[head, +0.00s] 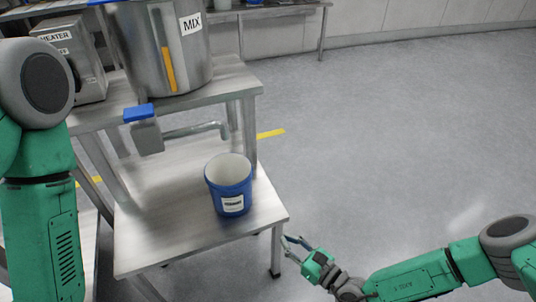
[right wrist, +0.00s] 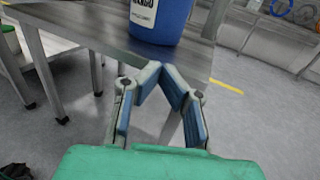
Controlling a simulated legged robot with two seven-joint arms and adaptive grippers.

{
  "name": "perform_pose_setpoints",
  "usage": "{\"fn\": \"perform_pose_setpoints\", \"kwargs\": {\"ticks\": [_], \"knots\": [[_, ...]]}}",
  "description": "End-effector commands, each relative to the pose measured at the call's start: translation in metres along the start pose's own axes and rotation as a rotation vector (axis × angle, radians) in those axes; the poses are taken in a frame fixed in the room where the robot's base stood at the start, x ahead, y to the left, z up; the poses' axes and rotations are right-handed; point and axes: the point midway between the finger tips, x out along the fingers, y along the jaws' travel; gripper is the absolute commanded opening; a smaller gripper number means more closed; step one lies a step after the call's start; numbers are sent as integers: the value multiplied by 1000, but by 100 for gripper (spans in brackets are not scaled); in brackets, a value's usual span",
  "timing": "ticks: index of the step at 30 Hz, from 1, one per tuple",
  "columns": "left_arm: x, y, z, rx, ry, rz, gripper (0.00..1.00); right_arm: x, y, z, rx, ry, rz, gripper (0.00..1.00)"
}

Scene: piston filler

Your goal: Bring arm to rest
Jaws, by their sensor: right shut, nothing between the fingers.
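My right gripper (head: 292,243) is shut and empty, low at the right front corner of the lower steel table. In the right wrist view its fingertips (right wrist: 163,72) meet in front of the table's edge, just below the blue bucket (right wrist: 160,20). The bucket, open-topped with a white label, stands upright on the lower table (head: 150,250) in the head view (head: 229,188). The gripper is apart from it. My left arm shows at the left edge of the head view; its gripper is out of view.
A steel tank marked MIX (head: 165,50) stands on the upper table (head: 225,85). Its outlet pipe (head: 195,130) with a blue-topped valve (head: 143,128) reaches out above the lower table. A heater box (head: 75,55) stands at the left. The floor (head: 400,130) to the right is clear.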

Motion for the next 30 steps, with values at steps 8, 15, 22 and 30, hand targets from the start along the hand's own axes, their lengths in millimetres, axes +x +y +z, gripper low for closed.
{"fn": "perform_pose_setpoints", "kwargs": {"ticks": [8,15,22,30], "knots": [[-3,0,0,0,0,0,40,3,44,11,-4,11,152,0],[-17,0,-1,0,0,0,40,-52,200,34,-127,123,780,0],[-34,0,-2,0,0,0,40,-211,252,19,-549,376,1462,0],[-55,0,-3,0,0,0,40,-325,103,29,-1392,651,1848,0]]}}
